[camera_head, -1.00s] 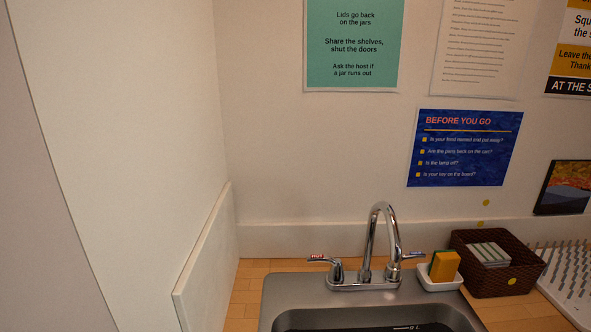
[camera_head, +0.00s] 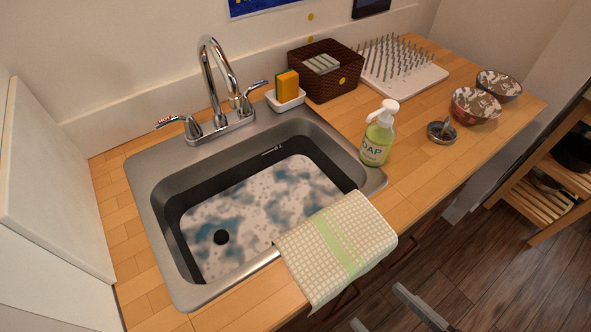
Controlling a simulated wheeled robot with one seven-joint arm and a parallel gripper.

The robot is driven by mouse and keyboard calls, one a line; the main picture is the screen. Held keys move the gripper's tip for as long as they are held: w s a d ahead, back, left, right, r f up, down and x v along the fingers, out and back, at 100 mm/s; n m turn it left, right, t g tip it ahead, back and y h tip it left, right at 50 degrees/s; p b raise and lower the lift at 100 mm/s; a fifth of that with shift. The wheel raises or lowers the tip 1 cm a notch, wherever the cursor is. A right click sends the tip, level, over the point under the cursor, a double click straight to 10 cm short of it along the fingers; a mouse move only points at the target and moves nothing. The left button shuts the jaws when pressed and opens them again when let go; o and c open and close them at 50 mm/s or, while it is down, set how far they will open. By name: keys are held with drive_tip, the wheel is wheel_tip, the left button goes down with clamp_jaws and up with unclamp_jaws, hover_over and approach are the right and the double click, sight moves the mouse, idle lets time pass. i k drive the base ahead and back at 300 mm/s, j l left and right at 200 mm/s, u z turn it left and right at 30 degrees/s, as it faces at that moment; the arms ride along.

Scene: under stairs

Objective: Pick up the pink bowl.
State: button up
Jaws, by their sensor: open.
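A pinkish-red bowl (camera_head: 466,113) stands upright on the wooden counter at the right, with a pale and brown pattern inside. A second, darker bowl (camera_head: 498,88) is just behind it to the right, and the two look close or touching. Two grey fingers of my gripper (camera_head: 379,306) show at the bottom edge, apart and with nothing visible between them. They are in front of the counter, below and left of the pinkish-red bowl and well away from it. The rest of my gripper is out of frame.
A small round metal dish (camera_head: 441,133) sits left of the bowls. A soap bottle (camera_head: 378,135), sink (camera_head: 160,220), draped towel (camera_head: 335,245), sponge holder (camera_head: 286,102), brown basket (camera_head: 325,75) and pegged rack (camera_head: 405,72) line the counter. A wooden shelf (camera_head: 545,205) stands at right.

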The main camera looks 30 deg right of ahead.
sight(471, 106)
drive_tip(key=z, duration=1.35)
